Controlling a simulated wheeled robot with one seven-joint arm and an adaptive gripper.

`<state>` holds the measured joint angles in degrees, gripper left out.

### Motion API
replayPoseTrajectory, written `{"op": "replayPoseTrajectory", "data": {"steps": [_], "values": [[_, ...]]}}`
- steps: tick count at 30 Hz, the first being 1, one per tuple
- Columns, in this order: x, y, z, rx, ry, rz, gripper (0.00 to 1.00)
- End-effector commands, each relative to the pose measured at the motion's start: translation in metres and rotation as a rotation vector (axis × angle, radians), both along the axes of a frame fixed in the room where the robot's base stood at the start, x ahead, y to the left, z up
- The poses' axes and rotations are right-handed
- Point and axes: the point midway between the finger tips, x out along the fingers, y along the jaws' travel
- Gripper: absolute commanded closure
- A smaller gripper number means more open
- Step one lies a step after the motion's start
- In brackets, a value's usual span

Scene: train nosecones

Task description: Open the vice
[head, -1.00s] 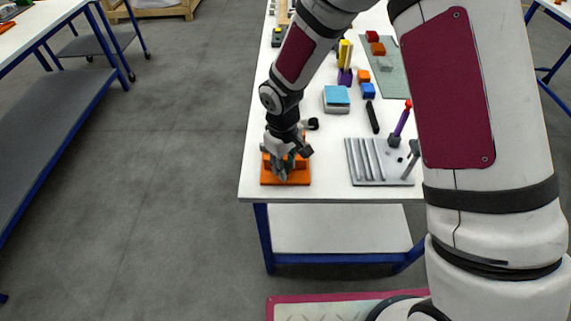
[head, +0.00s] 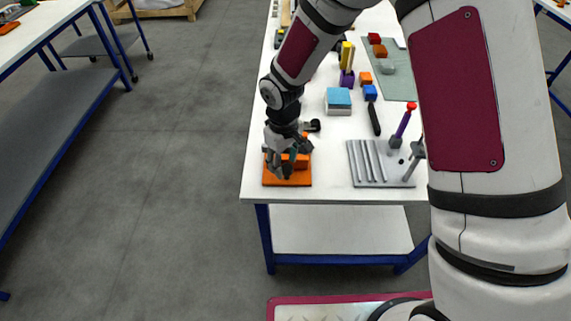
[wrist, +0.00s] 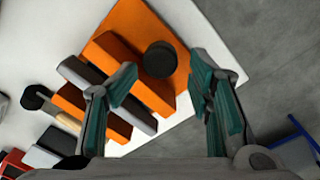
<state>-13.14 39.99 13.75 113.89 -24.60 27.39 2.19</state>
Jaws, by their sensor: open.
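The vice (head: 301,182) is orange and sits at the front left corner of the white table. In the wrist view, the vice (wrist: 131,24) shows an orange base plate, orange blocks with dark grey jaw bars, and a round black knob (wrist: 160,59). My gripper (head: 279,171) is over the left part of the vice and hides some of it in the head view. In the wrist view, my gripper (wrist: 164,76) is open, with teal-padded fingers apart and the knob between them in the picture. I cannot tell whether the fingers touch the vice.
A grey ribbed fixture (head: 366,165) stands to the right of the vice. A purple screwdriver-like tool (head: 403,124), a blue-topped box (head: 338,97) and several coloured blocks lie farther back. The table edge is close to the vice, with open floor (head: 170,200) at left.

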Motion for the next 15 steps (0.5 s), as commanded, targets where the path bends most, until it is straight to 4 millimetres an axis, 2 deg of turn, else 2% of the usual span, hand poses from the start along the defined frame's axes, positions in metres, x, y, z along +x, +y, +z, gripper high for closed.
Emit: {"op": "replayPoseTrajectory", "data": {"steps": [15], "values": [[-0.003, 0.000, 0.032, -0.004, 0.007, -0.001, 0.52]]}}
